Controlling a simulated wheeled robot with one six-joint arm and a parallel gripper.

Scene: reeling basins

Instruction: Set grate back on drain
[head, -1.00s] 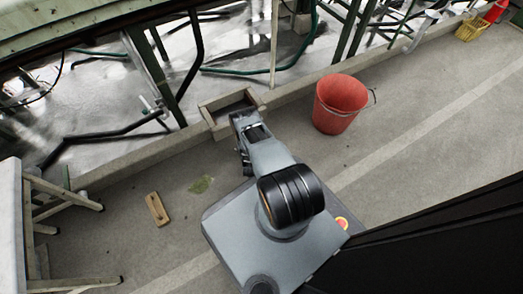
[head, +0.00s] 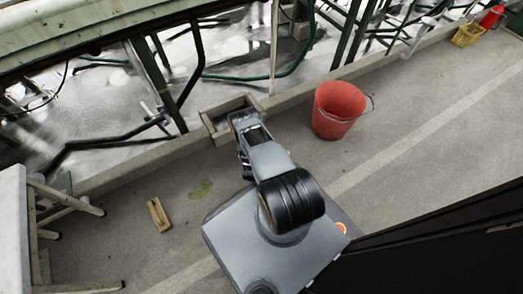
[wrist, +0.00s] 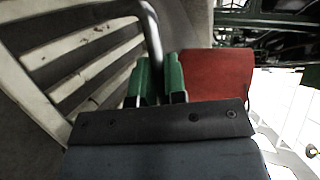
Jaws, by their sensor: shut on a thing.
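My gripper (wrist: 160,82) shows in the wrist view with its green fingers closed around a grey metal bar. The bar rises between them and seems to be the handle of the slatted grate (wrist: 62,48), whose pale, stained bars and dark gaps fill the left of that view. Where the handle joins the grate is not clear. In the head view my gripper (head: 243,122) is over the near right part of the square drain box (head: 208,122) at the kerb. My gripper and arm hide part of the drain, and I cannot make out the grate there.
A red bucket (head: 338,110) stands on the floor right of the drain. A small wooden block (head: 158,215) lies on the floor to the left, near a pale stool (head: 62,195). Green frame legs and hoses stand behind the kerb.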

